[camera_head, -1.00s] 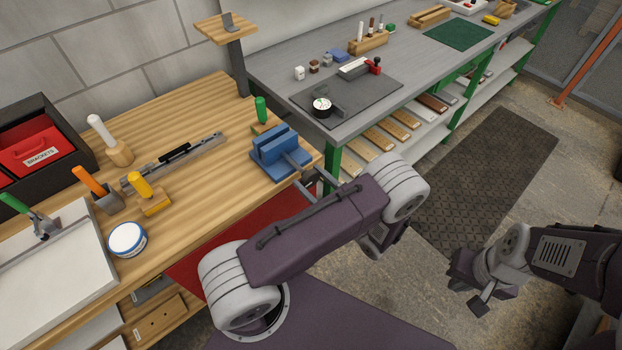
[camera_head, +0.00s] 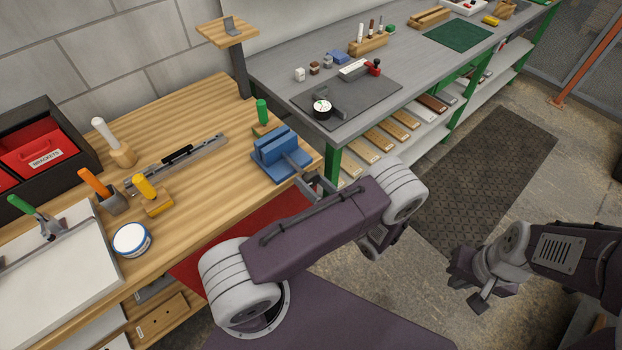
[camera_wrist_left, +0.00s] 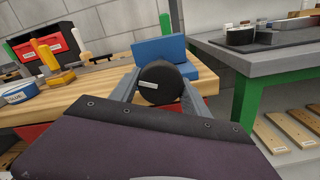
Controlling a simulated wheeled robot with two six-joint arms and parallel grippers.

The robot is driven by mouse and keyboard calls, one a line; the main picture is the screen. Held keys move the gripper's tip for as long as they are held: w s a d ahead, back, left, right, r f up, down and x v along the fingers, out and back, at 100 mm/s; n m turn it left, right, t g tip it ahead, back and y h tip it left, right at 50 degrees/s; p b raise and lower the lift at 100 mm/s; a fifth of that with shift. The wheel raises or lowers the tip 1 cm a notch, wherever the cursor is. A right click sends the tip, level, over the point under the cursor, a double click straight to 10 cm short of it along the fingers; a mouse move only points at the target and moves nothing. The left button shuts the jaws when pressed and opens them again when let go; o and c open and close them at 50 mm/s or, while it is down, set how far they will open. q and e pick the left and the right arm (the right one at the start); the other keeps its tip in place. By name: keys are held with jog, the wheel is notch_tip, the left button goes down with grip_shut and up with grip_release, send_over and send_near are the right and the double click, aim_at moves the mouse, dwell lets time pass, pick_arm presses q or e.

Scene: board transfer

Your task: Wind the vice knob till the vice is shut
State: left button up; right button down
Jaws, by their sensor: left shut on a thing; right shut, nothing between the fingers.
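The blue vice (camera_head: 280,155) stands at the right front corner of the wooden bench, and its body also shows in the left wrist view (camera_wrist_left: 160,48). I cannot tell how wide its jaws stand apart. Its round black knob (camera_wrist_left: 160,84) carries a pale mark and faces my left wrist camera. My left gripper (camera_wrist_left: 156,92) is shut on the knob, one finger on each side. In the head view my left arm partly covers this gripper and hides the knob. My right gripper (camera_head: 478,300) is shut and empty, low over the floor at the right.
A green-handled tool (camera_head: 262,112) stands behind the vice. A long metal rail (camera_head: 180,162) lies on the bench to its left. The grey bench (camera_head: 420,75) stands close beyond the bench corner. A wooden shelf on a post (camera_head: 226,32) rises behind.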

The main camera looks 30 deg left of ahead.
pick_arm(q)
jog(key=m+p, duration=0.1)
jog(key=m, duration=0.5)
jog(key=shift+r, duration=0.15)
jog(key=m+p, duration=0.1)
jog(key=m, duration=0.5)
dwell(0.4)
jog(key=o, duration=1.3)
